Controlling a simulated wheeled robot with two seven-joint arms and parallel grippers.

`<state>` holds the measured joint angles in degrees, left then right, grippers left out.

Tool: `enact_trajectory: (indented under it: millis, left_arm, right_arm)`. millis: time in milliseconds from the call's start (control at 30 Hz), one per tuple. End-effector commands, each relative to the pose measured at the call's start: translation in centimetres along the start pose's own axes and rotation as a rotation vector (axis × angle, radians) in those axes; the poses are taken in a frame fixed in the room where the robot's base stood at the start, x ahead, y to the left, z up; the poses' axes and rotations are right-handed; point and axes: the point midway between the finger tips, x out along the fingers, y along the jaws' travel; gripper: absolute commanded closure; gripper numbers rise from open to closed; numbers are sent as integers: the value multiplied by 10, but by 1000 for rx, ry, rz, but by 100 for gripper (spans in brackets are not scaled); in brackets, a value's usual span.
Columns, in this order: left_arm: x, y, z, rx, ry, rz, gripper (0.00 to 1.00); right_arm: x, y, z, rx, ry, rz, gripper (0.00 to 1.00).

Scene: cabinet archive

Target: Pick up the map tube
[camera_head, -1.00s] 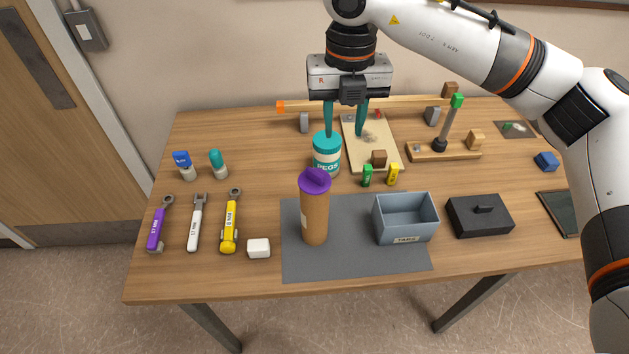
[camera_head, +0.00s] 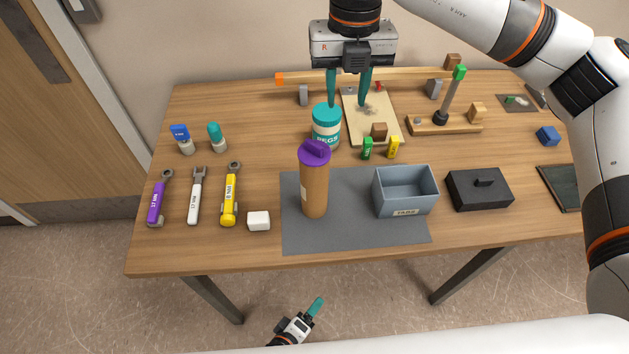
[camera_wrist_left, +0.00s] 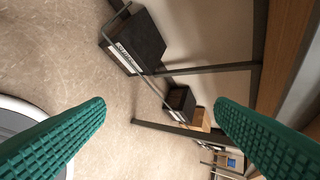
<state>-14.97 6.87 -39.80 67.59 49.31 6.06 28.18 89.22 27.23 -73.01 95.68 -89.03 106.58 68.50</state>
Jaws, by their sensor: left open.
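The map tube, a brown cylinder with a purple cap (camera_head: 314,185), stands upright on a dark grey mat (camera_head: 340,235) near the table's front. My right gripper (camera_head: 348,103) is open, fingers pointing down, behind the tube at the teal-lidded PEGS jar (camera_head: 326,130); whether it touches the jar I cannot tell. My left gripper (camera_head: 312,310) shows small at the bottom of the head view, below and in front of the table edge, apart from the tube. In the left wrist view its two teal fingers (camera_wrist_left: 160,108) are wide apart with nothing between them.
A blue-grey tray (camera_head: 405,208) stands right of the tube on the mat, with a black lidded box (camera_head: 480,190) beyond. A white block (camera_head: 259,221) and several wrenches lie to the left. The left wrist view shows floor, table legs and a dark box (camera_wrist_left: 135,42).

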Motion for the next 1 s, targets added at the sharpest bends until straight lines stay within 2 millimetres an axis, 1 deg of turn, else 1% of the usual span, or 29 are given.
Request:
enact_trajectory:
  millis: [33,67,100,167,200,267,300,333,400,467,500,600,700,800,867,933,1000]
  left_arm:
    - [0,-38,-9,-122,6,-82,22]
    - [-2,-58,-15,-200,12,-123,22]
    - [-5,-82,-22,-302,25,-171,22]
    - [-12,-116,-33,-453,53,-232,22]
    - [-17,-136,-41,-550,75,-266,22]
    - [-27,-164,-51,-698,111,-307,22]
    - [-35,-186,-56,-819,131,-341,22]
    - [-39,-201,-54,-916,129,-371,22]
    - [-44,-225,-37,-1094,88,-445,22]
    - [-47,-241,-18,-1227,44,-517,22]
    - [-51,-251,-4,-1310,15,-569,22]
    - [-62,-270,28,-1504,-46,-706,22]
    - [-74,-282,54,-1661,-90,-833,22]
    - [-83,-288,72,-1762,-114,-926,22]
    - [-86,-290,78,-1799,-121,-961,22]
    - [-86,-292,86,-1819,-127,-986,22]
    - [-80,-296,94,-1826,-126,-995,22]
  right_arm:
    - [0,0,0,0,0,0,64]
    - [0,0,0,0,0,0,64]
    - [0,0,0,0,0,0,64]
    - [0,0,0,0,0,0,64]
    - [0,0,0,0,0,0,64]
    - [0,0,0,0,0,0,64]
    - [0,0,0,0,0,0,64]
    - [0,0,0,0,0,0,64]
    - [0,0,0,0,0,0,64]
    - [0,0,0,0,0,0,64]
    - [0,0,0,0,0,0,64]
    - [0,0,0,0,0,0,64]
    - [0,0,0,0,0,0,64]
    - [0,0,0,0,0,0,64]
    - [0,0,0,0,0,0,64]
    - [0,0,0,0,0,0,64]
    - [0,0,0,0,0,0,64]
